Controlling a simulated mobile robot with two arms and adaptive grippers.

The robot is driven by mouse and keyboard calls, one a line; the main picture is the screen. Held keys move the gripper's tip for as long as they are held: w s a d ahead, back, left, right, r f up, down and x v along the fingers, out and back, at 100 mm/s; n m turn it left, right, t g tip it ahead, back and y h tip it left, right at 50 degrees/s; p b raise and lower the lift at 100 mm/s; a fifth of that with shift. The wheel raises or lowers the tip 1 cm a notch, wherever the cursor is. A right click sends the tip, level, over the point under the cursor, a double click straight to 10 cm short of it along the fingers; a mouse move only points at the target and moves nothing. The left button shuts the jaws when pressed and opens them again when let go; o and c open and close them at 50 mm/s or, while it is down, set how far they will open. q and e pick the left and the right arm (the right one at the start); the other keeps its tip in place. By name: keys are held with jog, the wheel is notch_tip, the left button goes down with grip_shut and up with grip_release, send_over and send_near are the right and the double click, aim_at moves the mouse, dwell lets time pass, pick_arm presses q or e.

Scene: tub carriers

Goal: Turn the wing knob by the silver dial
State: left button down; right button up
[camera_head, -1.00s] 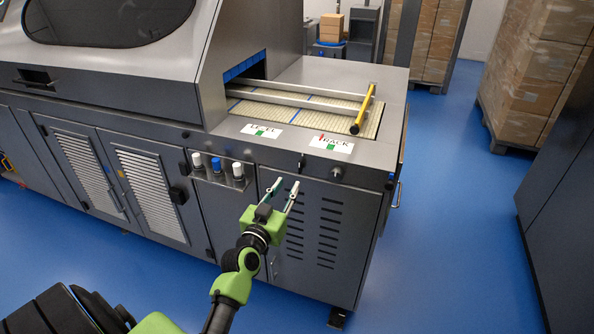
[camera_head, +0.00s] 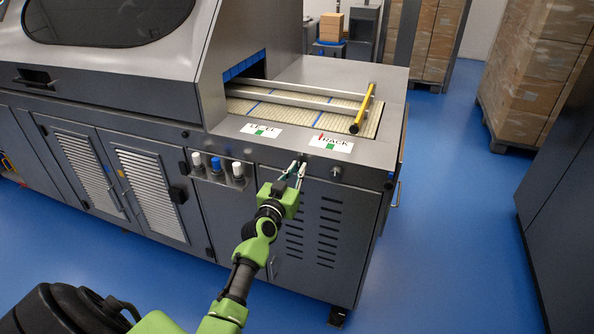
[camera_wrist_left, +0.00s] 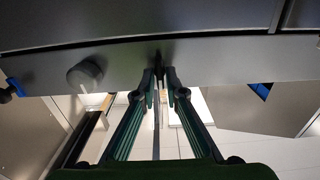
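The silver dial (camera_head: 336,171) is a round knob on the front edge of the grey machine; it also shows in the left wrist view (camera_wrist_left: 85,75). To its left on that edge is the small black wing knob (camera_wrist_left: 158,54), mostly hidden behind my fingers in the head view. My left gripper (camera_head: 298,166) is up at the panel edge, and in the left wrist view its green fingers (camera_wrist_left: 160,80) draw together with the wing knob between their tips. They look shut on it. My right gripper is in no view.
The machine top (camera_head: 375,155) carries a recessed belt with a yellow bar (camera_head: 363,108) and two labels. White and blue capped knobs (camera_head: 217,166) sit left of my gripper. A vented door lies below. Blue floor (camera_head: 440,230) is clear at right; stacked boxes stand behind.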

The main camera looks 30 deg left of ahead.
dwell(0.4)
pick_arm(q)
jog(key=shift+a+f+n+p, duration=0.1)
jog(key=shift+a+n+p, duration=0.05)
jog(key=shift+n, duration=3.8)
jog(key=shift+a+f+n+p, duration=0.1)
jog(key=shift+n+p, duration=0.05)
jog(key=shift+n, duration=3.8)
jog(key=c, duration=2.1)
grip_release()
jog(key=shift+c, duration=0.2)
jog(key=shift+s, duration=0.1)
jog(key=v, duration=1.2)
